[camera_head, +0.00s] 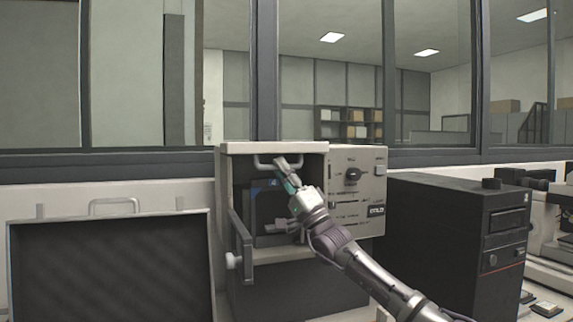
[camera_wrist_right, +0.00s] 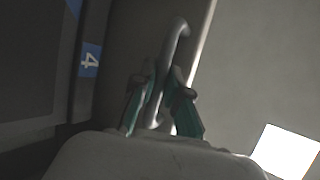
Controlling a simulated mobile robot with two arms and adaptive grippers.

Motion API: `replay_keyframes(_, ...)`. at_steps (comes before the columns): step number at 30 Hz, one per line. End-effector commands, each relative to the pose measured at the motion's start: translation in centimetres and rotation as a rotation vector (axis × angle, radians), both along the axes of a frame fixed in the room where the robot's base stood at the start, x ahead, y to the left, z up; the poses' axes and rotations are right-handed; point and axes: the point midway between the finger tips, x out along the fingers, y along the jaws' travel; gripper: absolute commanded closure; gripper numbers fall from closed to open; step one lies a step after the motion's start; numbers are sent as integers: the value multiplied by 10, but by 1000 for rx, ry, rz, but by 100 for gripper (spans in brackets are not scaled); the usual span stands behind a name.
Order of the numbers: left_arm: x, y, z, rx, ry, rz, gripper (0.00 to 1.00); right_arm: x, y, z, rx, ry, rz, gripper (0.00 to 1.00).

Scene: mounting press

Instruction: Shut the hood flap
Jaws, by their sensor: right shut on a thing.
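The mounting press (camera_head: 357,200) stands in the middle of the head view, with a light housing and a control panel on its right. Its front opening shows a dark inside with a blue label. The hood flap's pale bar handle (camera_head: 263,163) is at the top of this opening. My right gripper (camera_head: 286,172) reaches up to the handle from the lower right and is shut on it. In the wrist view the handle (camera_wrist_right: 177,45) runs between the two green-padded fingers (camera_wrist_right: 160,100). The gripper hides part of the opening. My left gripper is not in view.
A black box-shaped unit (camera_head: 440,235) stands close on the right, with a microscope (camera_head: 550,215) beyond it. An open case lid with dark foam (camera_head: 110,265) stands on the left. A side arm with a knob (camera_head: 236,261) sticks out at the press's front left.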

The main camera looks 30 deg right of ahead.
Motion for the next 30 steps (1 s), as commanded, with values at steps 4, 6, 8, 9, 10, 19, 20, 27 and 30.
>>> replay_keyframes(4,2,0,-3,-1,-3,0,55,5,-2,-6,5,8,-1,100)
replay_keyframes(6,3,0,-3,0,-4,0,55,6,-2,-6,5,9,-2,100)
replay_keyframes(8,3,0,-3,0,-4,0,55,6,-2,-7,6,9,-2,100)
replay_keyframes(9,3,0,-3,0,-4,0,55,6,-2,-7,6,10,-2,100)
replay_keyframes(10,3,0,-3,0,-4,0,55,6,-2,-7,6,10,-2,100)
replay_keyframes(19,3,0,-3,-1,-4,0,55,7,-3,-9,5,13,-3,100)
replay_keyframes(20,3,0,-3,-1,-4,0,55,7,-2,-9,5,14,-3,82)
replay_keyframes(27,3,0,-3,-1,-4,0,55,6,-2,-8,3,10,-2,61)
replay_keyframes(30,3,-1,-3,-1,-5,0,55,6,-1,-8,2,9,-2,61)
